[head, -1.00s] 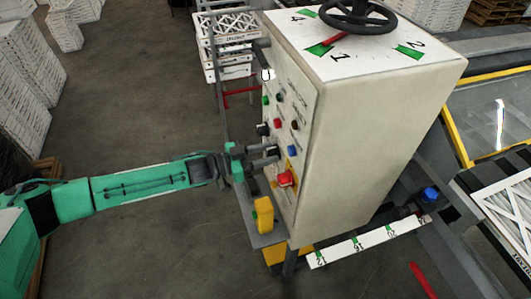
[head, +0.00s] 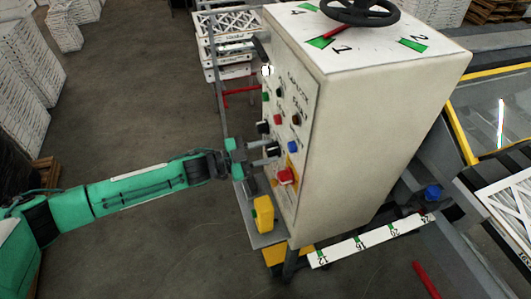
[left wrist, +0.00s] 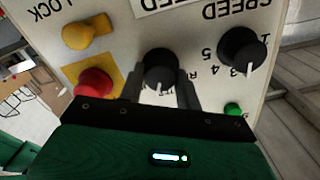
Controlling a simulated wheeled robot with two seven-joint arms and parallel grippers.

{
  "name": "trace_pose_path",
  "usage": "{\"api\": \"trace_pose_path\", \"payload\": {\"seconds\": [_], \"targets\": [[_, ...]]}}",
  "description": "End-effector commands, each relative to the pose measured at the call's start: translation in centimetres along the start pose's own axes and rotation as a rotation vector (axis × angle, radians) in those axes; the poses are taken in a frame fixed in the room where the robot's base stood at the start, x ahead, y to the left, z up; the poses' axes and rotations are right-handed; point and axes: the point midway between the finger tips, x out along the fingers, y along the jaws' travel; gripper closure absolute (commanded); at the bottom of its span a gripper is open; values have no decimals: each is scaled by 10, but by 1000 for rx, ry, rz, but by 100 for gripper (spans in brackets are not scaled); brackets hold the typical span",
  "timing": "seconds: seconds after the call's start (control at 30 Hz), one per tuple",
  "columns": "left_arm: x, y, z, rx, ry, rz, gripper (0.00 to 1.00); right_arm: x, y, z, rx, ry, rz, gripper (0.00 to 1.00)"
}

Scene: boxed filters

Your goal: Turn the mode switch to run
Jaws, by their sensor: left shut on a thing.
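The control cabinet (head: 365,130) is a tall cream box with knobs and buttons on its left face. My left gripper (head: 268,150) is at this face, level with its lower half. In the left wrist view, which shows the panel upside down, the black mode switch knob (left wrist: 160,68) sits between the two dark fingers of the left gripper (left wrist: 161,88). The gripper is shut on the knob. Its white pointer line points down in that picture, towards partly hidden lettering that looks like "RU". The fingers hide the rest of the label. My right gripper is not in view.
Close by are a black speed knob (left wrist: 242,48), a red stop button (left wrist: 94,84), a yellow lock knob (left wrist: 86,36) and a green button (left wrist: 233,109). A yellow box (head: 263,214) sits on a ledge below my gripper.

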Motion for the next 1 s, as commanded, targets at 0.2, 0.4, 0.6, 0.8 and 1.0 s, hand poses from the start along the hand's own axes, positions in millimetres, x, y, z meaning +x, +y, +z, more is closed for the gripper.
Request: {"api": "trace_pose_path", "payload": {"seconds": [0.2,0.4,0.6,0.8,1.0], "targets": [[0,1,1,162,2,-1,88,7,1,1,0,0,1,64],[0,1,0,271,2,-1,88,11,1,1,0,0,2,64],[0,1,0,330,2,0,88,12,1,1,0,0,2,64],[0,1,0,349,1,0,88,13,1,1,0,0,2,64],[0,1,0,350,1,0,88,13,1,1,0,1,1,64]]}}
